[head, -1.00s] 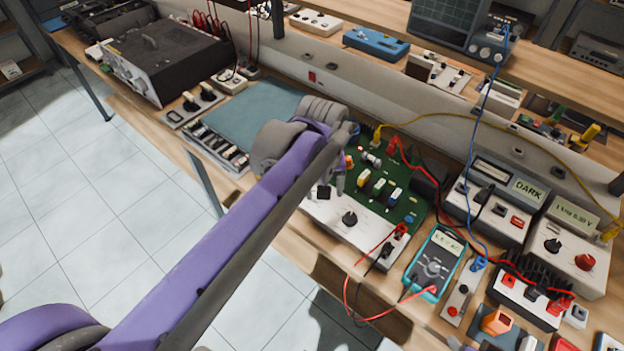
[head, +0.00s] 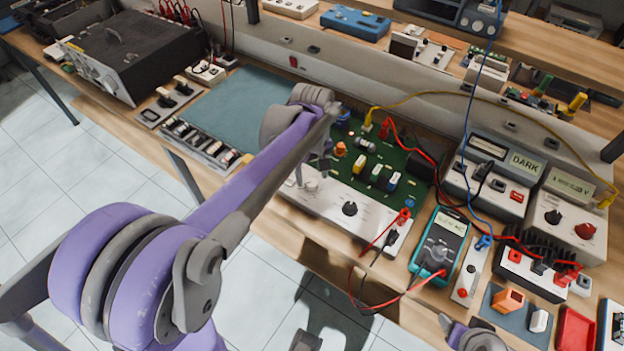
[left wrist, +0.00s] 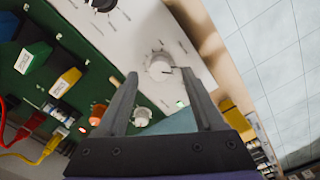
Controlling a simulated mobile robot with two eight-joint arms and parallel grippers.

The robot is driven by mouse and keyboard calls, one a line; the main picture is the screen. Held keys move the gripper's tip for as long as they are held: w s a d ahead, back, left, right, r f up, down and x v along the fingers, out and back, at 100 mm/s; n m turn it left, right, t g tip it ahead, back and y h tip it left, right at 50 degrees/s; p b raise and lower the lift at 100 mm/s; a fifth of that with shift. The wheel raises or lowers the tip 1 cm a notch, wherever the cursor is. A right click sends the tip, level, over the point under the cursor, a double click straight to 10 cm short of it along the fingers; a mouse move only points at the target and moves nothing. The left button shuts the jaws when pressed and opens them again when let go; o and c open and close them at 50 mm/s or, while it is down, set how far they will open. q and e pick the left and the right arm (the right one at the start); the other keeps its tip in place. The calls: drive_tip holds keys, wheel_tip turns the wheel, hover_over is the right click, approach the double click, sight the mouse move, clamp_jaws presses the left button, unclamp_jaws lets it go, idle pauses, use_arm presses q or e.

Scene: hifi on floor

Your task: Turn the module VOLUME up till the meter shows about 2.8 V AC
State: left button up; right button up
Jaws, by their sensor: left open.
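The module (head: 330,212) has a white front panel and a green circuit board, and stands on the bench. My left gripper (head: 323,170) is over its left part. In the left wrist view, the open fingers (left wrist: 160,74) point at a white knob (left wrist: 159,67) with a dark pointer line. The knob shows between the fingertips; I cannot tell whether they touch it. Its label is unreadable, so I cannot confirm it is VOLUME. The teal meter (head: 440,248) lies right of the module; its display shows AC but the digits are too small. Part of my right arm shows at the bottom edge; its jaws are unclear.
A black knob (head: 349,208) sits on the same panel. Red and black leads join module and meter. A yellow cable (head: 440,96) arches behind. Boxes with displays (head: 491,180) stand at right. A blue-green mat (head: 233,112) lies bare at left.

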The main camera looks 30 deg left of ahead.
sight(312, 185)
use_arm(q)
drive_tip(key=shift+f, duration=1.25)
clamp_jaws()
